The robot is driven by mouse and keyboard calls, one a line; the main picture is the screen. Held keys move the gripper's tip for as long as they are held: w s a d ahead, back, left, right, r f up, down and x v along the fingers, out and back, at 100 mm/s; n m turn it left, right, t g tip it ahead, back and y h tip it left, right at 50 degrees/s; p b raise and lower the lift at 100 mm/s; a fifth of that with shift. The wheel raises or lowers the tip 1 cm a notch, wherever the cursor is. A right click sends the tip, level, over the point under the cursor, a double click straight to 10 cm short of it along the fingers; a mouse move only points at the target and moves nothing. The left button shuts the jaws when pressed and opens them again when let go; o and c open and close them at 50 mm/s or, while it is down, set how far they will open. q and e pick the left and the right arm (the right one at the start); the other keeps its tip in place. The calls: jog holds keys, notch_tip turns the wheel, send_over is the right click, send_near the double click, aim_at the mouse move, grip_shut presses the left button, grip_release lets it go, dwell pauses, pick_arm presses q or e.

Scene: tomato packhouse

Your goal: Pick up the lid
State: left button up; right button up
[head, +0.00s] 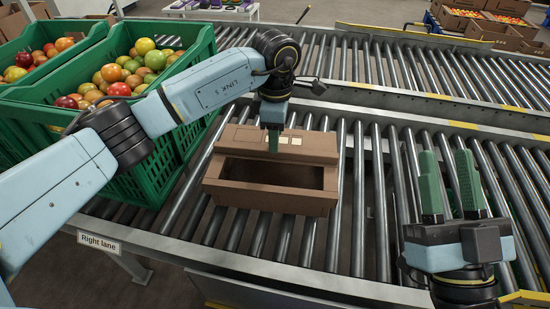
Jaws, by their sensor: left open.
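A brown cardboard box (272,198) sits on the rollers in the middle, with a dark opening at its front half. A flat brown cardboard panel, seemingly the lid (315,147), lies across its back part. My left gripper (273,142) points down over that panel; its green fingers overlap the panel in the picture. I cannot tell whether they touch it, and one finger partly hides the other. My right gripper (450,185) is at the right, over the rollers, its two green fingers pointing up and apart with nothing between them.
Green crates (150,170) of mixed red, yellow and green tomatoes stand at the left, close to my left arm. A sign (100,243) reads "Right lane". Rollers right of the box are clear. More cardboard boxes (475,28) stand at the back right.

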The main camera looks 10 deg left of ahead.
aim_at(275, 158)
pick_arm(q)
jog(key=shift+s+f+b, duration=0.1)
jog(key=shift+f+b, duration=0.8)
jog(key=shift+f, duration=1.1)
pick_arm(e)
jog(key=s+t, duration=0.1)
jog(key=s+r+t, duration=0.1)
jog(key=t, duration=0.1)
jog(key=shift+s+d+r+y, duration=0.25)
jog(key=shift+d+r+y, duration=0.05)
jog(key=shift+d+y, duration=0.1)
pick_arm(q)
jog(key=shift+a, duration=0.1)
grip_shut()
